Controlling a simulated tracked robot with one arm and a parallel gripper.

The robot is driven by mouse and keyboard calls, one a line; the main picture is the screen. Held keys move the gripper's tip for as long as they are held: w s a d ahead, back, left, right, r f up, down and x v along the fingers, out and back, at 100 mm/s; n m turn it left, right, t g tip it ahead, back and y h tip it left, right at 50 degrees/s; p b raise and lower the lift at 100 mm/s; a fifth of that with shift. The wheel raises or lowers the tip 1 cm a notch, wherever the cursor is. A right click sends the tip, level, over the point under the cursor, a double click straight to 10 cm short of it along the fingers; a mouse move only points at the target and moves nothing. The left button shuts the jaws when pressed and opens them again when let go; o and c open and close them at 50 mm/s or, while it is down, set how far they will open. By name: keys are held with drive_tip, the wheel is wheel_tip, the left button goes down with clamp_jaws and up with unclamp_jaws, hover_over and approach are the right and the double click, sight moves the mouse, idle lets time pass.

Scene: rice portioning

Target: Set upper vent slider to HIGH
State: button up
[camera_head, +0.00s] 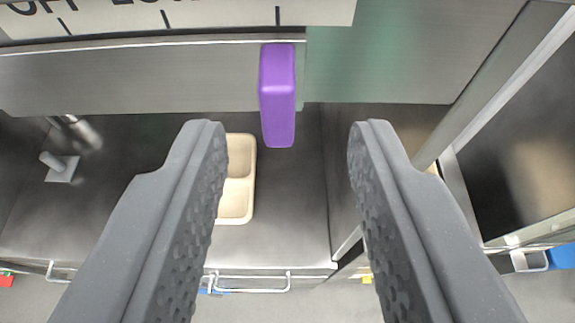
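The purple slider knob (277,96) sticks out from a metal panel at the upper middle. A pale label strip (200,14) runs along the top with tick marks and partly cut-off lettering, "OFF" and what looks like "LOW". The knob stands just below the rightmost visible tick; no word shows at that tick. My gripper (287,140) is open, with one grey finger on each side of the picture. The knob lies between the fingertips in the picture, nearer the left one, and touches neither as far as I can see.
A beige divided tray (237,180) lies on the dark metal surface below, partly behind the left finger. A metal fitting (70,145) is at the left. Metal posts and a wall (500,85) stand at the right. A blue object (562,256) is at the right edge.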

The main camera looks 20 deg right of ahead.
drive_tip(key=v, duration=0.8)
drive_tip(key=shift+s+a+r+b, duration=0.15)
drive_tip(key=shift+s+a+b, duration=0.05)
drive_tip(key=shift+s+b, duration=0.15)
